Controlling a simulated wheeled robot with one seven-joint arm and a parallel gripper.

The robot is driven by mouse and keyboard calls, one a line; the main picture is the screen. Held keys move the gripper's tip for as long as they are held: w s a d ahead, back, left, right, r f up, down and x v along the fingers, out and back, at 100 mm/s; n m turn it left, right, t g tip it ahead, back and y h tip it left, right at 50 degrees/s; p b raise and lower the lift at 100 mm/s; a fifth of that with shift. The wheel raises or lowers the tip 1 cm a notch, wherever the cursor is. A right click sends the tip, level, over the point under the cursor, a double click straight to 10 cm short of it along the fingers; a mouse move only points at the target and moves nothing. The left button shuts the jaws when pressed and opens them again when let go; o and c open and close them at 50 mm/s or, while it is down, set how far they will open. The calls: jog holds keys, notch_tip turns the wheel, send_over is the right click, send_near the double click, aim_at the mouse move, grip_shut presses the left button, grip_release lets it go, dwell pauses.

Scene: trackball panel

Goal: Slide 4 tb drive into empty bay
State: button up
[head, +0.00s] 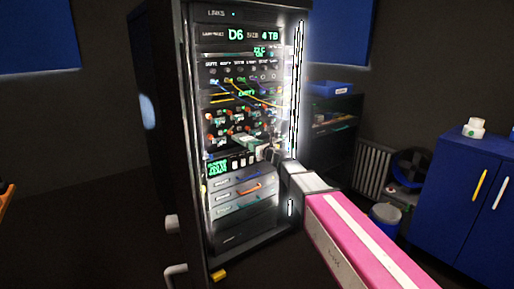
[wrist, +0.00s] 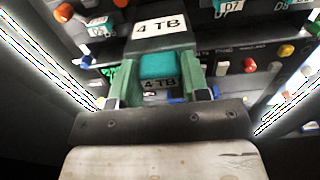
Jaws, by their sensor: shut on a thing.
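The 4 TB drive is a dark block with a white "4 TB" label on top and a teal end marked "4 TB"; it fills the upper middle of the wrist view (wrist: 160,45). My gripper (wrist: 158,75) is shut on its teal end, with a green finger on each side. In the head view the drive (head: 246,141) and my gripper (head: 266,150) are at the rack's row of bays. The drive's far end lies among the bays; how deep it sits, and the empty bay itself, I cannot tell. The rack's display (head: 240,35) reads D6 and 4 TB.
Neighbouring bays carry teal labels such as D7 (wrist: 230,7) and coloured knobs. Yellow and blue cables (head: 240,92) hang above. Lower drawers (head: 238,187) have handles. Bright light strips run along the rack's sides. A blue cabinet (head: 470,190) stands at right.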

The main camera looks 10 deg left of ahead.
aim_at(241, 137)
jog(key=shift+x, duration=6.5)
jog(key=o, duration=1)
jog(key=shift+d, duration=0.1)
jog(key=v, duration=1)
jog(key=shift+s+d, duration=0.25)
jog(key=shift+s, duration=0.05)
